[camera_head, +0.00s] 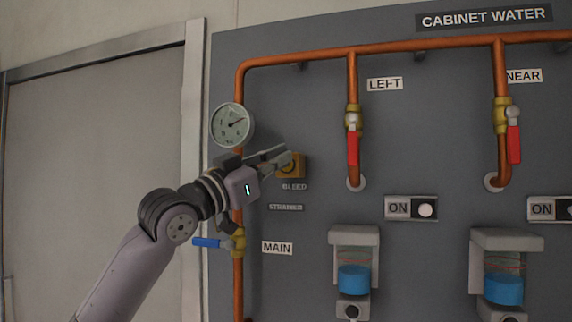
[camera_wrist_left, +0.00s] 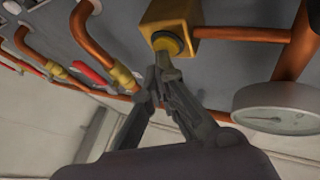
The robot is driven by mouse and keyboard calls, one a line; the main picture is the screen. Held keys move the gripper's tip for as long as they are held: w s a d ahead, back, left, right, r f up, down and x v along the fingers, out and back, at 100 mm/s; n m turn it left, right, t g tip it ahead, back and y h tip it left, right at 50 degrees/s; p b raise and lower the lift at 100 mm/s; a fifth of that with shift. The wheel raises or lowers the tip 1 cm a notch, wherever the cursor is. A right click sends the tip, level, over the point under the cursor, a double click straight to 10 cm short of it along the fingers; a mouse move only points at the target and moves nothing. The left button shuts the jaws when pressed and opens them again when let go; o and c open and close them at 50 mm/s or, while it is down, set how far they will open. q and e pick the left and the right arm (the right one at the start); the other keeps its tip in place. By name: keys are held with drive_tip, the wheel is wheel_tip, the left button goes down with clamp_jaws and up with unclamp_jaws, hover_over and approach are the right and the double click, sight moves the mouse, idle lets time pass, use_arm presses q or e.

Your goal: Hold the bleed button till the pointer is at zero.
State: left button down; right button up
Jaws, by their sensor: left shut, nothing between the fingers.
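The bleed button sits in a brass block (camera_head: 298,166) above the BLEED label (camera_head: 294,187). In the left wrist view the round button (camera_wrist_left: 168,42) shows on the face of the block (camera_wrist_left: 190,16). My left gripper (camera_head: 286,158) is shut and empty, its fingertips at the button. In the left wrist view the fingertips (camera_wrist_left: 165,66) overlap the button's lower edge; whether they press it I cannot tell. The round gauge (camera_head: 232,124) is up and left of the button, its dark pointer aimed to the upper right, toward the rim. My right gripper is not in view.
Copper pipes (camera_head: 300,55) run over the grey panel. Red-handled valves hang under LEFT (camera_head: 353,148) and NEAR (camera_head: 514,143). A blue-handled valve (camera_head: 207,242) is by MAIN, close below my left arm. Two ON switches (camera_head: 398,208) and two blue-filled cups (camera_head: 354,279) are at right.

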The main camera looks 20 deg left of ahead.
use_arm(q)
drive_tip(key=shift+w, duration=0.25)
drive_tip(key=shift+s, duration=0.1)
idle(1.2)
drive_tip(key=shift+s, duration=0.65)
drive_tip(key=s+b, duration=0.2)
drive_tip(key=s, duration=0.3)
drive_tip(key=shift+a, duration=0.1)
idle(0.5)
